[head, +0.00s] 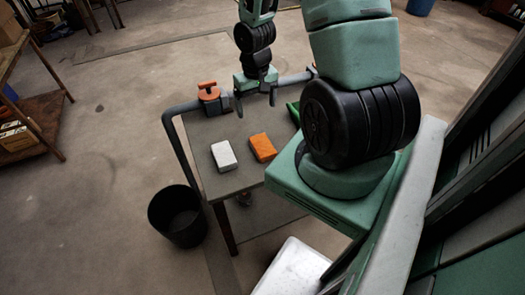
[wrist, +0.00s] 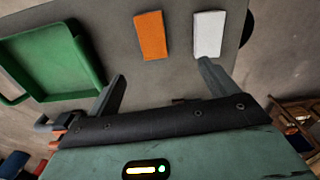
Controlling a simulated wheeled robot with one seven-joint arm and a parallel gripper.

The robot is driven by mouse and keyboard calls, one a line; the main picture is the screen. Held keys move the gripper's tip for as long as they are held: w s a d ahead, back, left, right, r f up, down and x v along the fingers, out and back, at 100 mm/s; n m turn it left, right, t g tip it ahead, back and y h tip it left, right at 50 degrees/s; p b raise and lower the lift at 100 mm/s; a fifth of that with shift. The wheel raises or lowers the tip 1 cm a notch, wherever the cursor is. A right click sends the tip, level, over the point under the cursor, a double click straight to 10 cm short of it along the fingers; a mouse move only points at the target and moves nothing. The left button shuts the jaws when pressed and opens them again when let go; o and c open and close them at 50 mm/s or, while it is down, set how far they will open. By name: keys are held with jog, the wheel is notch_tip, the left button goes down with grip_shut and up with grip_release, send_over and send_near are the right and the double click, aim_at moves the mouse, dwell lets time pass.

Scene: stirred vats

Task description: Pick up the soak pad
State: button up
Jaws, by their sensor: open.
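Two flat rectangular pads lie side by side on a grey table. One is white (head: 223,155) and one is orange (head: 263,147); I cannot tell from the pictures which is the soak pad. In the wrist view the orange pad (wrist: 151,35) is in front of the gap between the fingers, and the white pad (wrist: 209,33) is just beyond the right fingertip. My gripper (head: 256,104) is open and empty over the table's far side, apart from both pads. Its spread fingers also show in the wrist view (wrist: 162,71).
A green tray (wrist: 46,62) sits on the table beside the orange pad, largely hidden by my arm in the head view. A black bin (head: 177,217) stands on the floor left of the table.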

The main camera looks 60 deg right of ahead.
notch_tip(320, 180, down, 2)
jog(key=d, duration=0.2)
send_over(262, 144)
jog(key=shift+m, duration=0.3)
jog(key=f, duration=1)
jog(key=shift+s+a+f, duration=0.15)
jog(key=shift+s+f, duration=0.1)
jog(key=shift+f, duration=0.15)
jog(key=shift+w+f+p, duration=0.15)
jog(key=shift+f+p, duration=0.1)
jog(key=shift+f, duration=1.25)
jog(key=shift+w+f+p, duration=0.1)
jog(key=shift+f+p, duration=0.15)
jog(key=shift+f, duration=1.25)
jog(key=c, duration=1.1)
